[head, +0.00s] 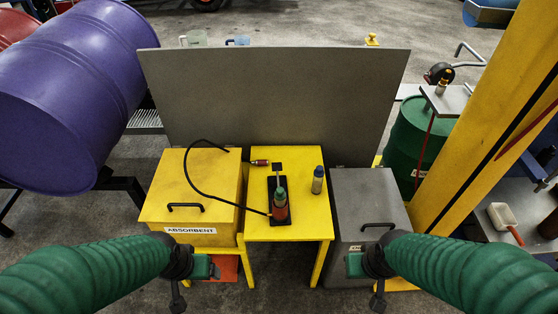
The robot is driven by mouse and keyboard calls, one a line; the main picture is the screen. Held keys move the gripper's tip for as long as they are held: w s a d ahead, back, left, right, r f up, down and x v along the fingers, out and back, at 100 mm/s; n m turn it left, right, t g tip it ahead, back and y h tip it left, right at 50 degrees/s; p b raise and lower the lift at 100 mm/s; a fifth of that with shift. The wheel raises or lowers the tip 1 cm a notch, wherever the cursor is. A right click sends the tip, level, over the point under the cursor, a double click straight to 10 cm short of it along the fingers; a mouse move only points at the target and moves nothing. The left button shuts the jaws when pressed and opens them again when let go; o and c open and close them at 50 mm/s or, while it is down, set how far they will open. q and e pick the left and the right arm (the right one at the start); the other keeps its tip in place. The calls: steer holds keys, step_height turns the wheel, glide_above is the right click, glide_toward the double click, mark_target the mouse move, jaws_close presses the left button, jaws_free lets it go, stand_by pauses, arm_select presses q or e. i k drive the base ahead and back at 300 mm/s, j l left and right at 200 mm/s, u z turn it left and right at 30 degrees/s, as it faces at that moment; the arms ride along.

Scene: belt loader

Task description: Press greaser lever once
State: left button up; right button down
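A greaser (280,205) with a red and green body stands on a black base plate on the small yellow table (305,227). A lever (279,178) with a dark end shows just behind its top. A black hose runs from it in a loop over the yellow box to a red-handled end on the table. My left gripper (178,298) hangs in front of the yellow box, to the left of the greaser and apart from it. My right gripper (378,298) hangs in front of the grey box, to the right and apart from it. Their fingers are too small to read.
A small bottle (318,180) stands right of the greaser. The yellow ABSORBENT box (180,213) and a grey box (365,200) flank the table. A grey panel (275,95) rises behind. A purple drum (75,90) is at left, a yellow post (485,130) at right.

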mark_target(277, 166)
steer(key=i+z, duration=0.45)
steer(key=i+j+z, duration=0.15)
steer(key=z, duration=0.3)
steer(key=i+j+z, duration=0.3)
steer(key=z, duration=0.15)
steer(key=i+j, duration=0.05)
